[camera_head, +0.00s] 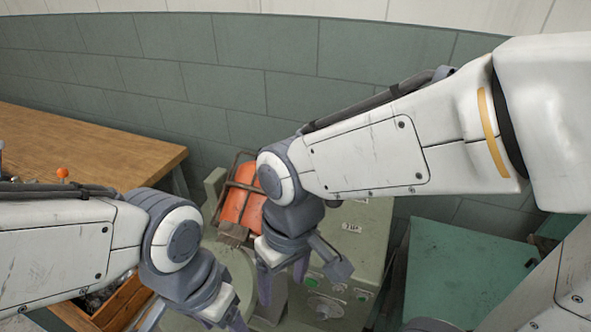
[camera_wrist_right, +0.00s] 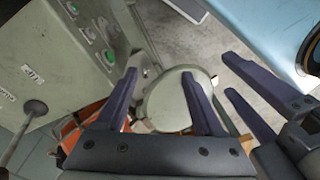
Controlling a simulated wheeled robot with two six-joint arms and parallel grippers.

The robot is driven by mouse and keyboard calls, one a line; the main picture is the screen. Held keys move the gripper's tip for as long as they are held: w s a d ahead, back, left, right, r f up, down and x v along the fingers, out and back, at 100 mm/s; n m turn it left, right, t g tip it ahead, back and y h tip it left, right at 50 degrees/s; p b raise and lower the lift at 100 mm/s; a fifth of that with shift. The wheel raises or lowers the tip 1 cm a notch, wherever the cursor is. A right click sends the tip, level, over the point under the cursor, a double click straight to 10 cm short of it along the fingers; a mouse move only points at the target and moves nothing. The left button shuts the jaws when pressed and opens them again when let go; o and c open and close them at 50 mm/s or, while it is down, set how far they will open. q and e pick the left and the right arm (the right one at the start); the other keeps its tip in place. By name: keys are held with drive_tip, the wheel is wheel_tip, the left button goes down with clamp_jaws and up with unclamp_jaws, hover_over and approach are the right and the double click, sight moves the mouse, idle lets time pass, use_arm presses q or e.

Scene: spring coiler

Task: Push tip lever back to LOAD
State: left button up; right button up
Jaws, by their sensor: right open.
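A lever with a dark round knob on a thin rod shows at the left edge of the right wrist view (camera_wrist_right: 35,108), beside small white labels on a pale green machine (camera_wrist_right: 60,50). I take it for the tip lever; in the head view my right arm seems to hide it. My right gripper (camera_wrist_right: 158,74) is open and empty, its fingers over a round pale green plate, apart from the lever. It also shows over the machine in the head view (camera_head: 280,290). My left gripper (camera_wrist_right: 229,75) is open, close beside the right one.
An orange part in a dark frame (camera_head: 240,205) sits on the machine, behind my right wrist. Green buttons (camera_head: 313,281) are on its panel. A wooden bench (camera_head: 90,145) stands left, a wooden crate (camera_head: 125,300) below it, and a green table (camera_head: 460,275) right.

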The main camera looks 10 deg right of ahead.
drive_tip(key=w+d+r+m+p, duration=0.3)
drive_tip(key=w+d+r, duration=0.1)
drive_tip(key=w, duration=0.2)
drive_tip(key=w+d+r+m+p, duration=0.3)
drive_tip(key=w+d+r, duration=0.2)
drive_tip(key=w, duration=0.1)
drive_tip(key=w+d+r+m+p, duration=0.2)
drive_tip(key=w+d+r+p, duration=0.2)
drive_tip(key=w+r, duration=0.1)
drive_tip(key=shift+w+d+m, duration=0.2)
drive_tip(key=shift+w+m, duration=0.2)
drive_tip(key=shift+w, duration=0.15)
drive_tip(key=shift+w+d+f, duration=0.15)
drive_tip(key=shift+f, duration=0.15)
use_arm(q)
wheel_tip(320, 180, up, 14)
drive_tip(key=p, duration=0.1)
drive_tip(key=shift+f, duration=0.2)
use_arm(e)
wheel_tip(320, 180, down, 10)
drive_tip(key=shift+a, duration=0.4)
drive_tip(key=shift+w, duration=0.1)
clamp_jaws()
